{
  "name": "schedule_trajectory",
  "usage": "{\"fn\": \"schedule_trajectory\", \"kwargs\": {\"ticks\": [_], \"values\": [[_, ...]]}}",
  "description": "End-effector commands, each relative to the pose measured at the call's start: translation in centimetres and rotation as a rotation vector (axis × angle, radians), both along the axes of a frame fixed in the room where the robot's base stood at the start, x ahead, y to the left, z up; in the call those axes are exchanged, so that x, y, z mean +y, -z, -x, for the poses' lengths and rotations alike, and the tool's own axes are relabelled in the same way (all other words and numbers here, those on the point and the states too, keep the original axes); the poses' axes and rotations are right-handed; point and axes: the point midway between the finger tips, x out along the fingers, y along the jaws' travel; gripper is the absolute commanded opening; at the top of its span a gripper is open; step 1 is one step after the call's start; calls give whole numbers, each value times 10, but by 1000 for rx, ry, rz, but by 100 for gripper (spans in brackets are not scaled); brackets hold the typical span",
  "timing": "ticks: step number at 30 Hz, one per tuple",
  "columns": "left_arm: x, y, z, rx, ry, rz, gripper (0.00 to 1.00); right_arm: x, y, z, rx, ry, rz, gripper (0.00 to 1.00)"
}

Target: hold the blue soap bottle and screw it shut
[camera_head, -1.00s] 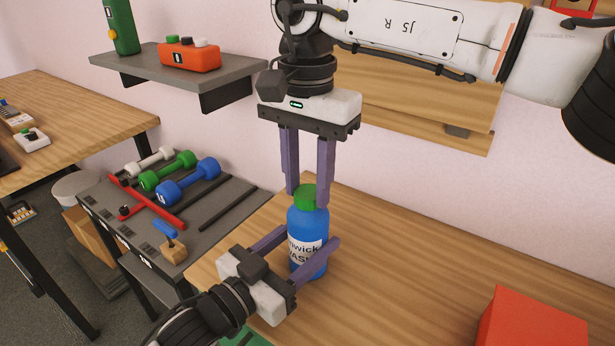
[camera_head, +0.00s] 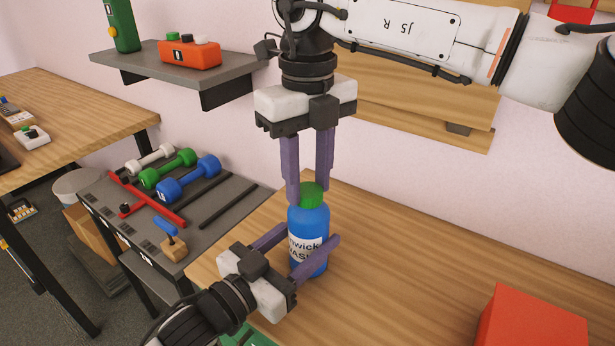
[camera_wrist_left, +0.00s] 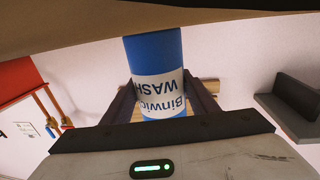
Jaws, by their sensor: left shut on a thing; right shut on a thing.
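The blue soap bottle (camera_head: 308,222) stands upright on the wooden table (camera_head: 400,250), with a white label and a green cap (camera_head: 311,194) on top. My left gripper (camera_head: 303,241) comes in low from the left and is shut around the bottle's body. The bottle also shows between its fingers in the left wrist view (camera_wrist_left: 155,62), where the picture is upside down. My right gripper (camera_head: 311,188) points straight down from above and is shut on the green cap. The cap is out of sight in the left wrist view.
A red block (camera_head: 530,318) stands on the table at the lower right. A grey rack (camera_head: 215,205) with dumbbells (camera_head: 188,180) is to the left. A grey shelf (camera_head: 180,68) with a green bottle is on the wall.

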Motion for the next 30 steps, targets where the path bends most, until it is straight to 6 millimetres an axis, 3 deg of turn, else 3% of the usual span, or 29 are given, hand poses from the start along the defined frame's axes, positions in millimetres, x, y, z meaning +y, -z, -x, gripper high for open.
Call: {"fn": "schedule_trajectory", "kwargs": {"ticks": [30], "values": [[0, 1, 0, 2, -1, -1, 0, -3, 0, 2, 0, 2302, -3, 13]]}}
